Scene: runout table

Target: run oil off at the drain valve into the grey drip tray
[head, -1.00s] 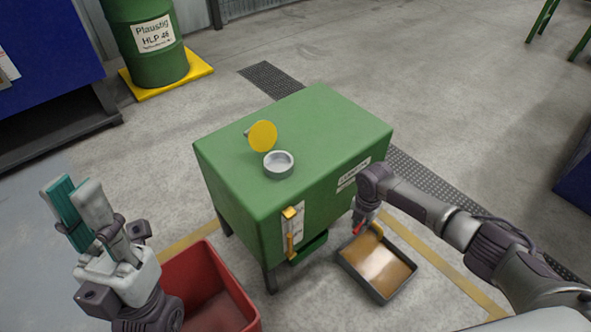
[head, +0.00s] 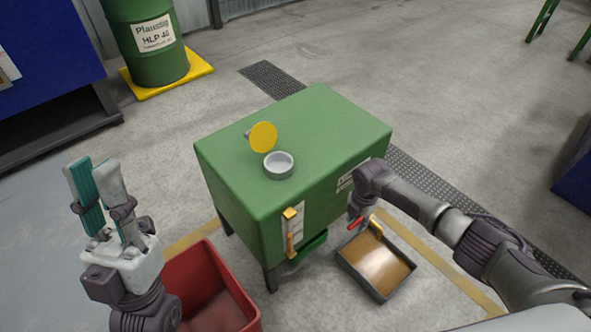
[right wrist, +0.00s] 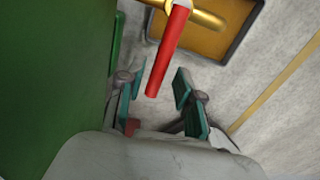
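The green oil tank (head: 240,190) stands in the middle. The drain valve's red lever (head: 356,223) shows at its right side, beneath my right gripper (head: 362,212). In the right wrist view, the red lever (right wrist: 168,55) runs from the brass valve (right wrist: 205,18), and its free end lies near the gap between my open right fingers (right wrist: 157,102), which do not close on it. The grey drip tray (head: 344,262) lies on the floor below, with brown oil (head: 378,262) in it. My left gripper (head: 94,168) is raised at the left, open and empty.
A red bin (head: 185,262) stands front left of the tank. The tank's yellow filler cap (head: 263,137) is raised beside the grey filler neck (head: 279,164). A sight gauge (head: 293,232) is on its front. A green drum (head: 150,60) stands behind. Floor to the right is clear.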

